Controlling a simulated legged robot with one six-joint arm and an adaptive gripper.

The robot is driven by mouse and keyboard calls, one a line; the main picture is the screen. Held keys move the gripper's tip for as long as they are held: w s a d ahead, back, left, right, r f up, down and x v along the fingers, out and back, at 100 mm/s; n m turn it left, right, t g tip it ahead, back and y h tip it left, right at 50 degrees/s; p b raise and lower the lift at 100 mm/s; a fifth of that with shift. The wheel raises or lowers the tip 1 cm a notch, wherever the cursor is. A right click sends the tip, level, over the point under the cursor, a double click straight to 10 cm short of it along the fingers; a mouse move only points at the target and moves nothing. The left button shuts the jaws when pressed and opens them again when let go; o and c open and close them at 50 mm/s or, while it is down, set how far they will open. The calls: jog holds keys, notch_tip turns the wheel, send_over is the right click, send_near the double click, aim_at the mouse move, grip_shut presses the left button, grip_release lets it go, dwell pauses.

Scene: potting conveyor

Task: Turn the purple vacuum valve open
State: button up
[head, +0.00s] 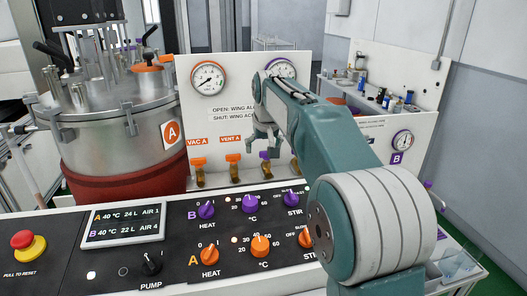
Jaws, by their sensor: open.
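A row of brass valves stands along the foot of the white panel (330,120). A purple-handled valve (265,155) is third from the left. Its label is hidden behind my arm, so I cannot read whether it is the vacuum valve. My gripper (262,146) is open and points down in front of the panel, with its fingers just above or in front of the purple handle. I cannot tell whether they touch it or how the wing is turned. The panel text about wing positions is partly covered by my arm.
Orange-handled valves labelled VAC A (198,161) and VENT A (233,158) stand close to the left. An orange-rimmed gauge (208,78) and a purple-rimmed gauge (281,70) sit above. A steel vessel (100,130) is at left. The knob console (180,235) lies in front.

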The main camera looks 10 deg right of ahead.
jog(key=shift+w+f, duration=0.2)
jog(key=shift+f, duration=0.25)
jog(key=shift+w+d+f, duration=0.1)
jog(key=shift+d+f, duration=0.1)
jog(key=shift+d, duration=0.65)
jog(key=shift+a, duration=0.2)
jog(key=c, duration=0.9)
jog(key=shift+a+f, duration=0.1)
jog(key=shift+a, duration=0.2)
jog(key=shift+c, duration=1.2)
jog(key=shift+d, duration=0.15)
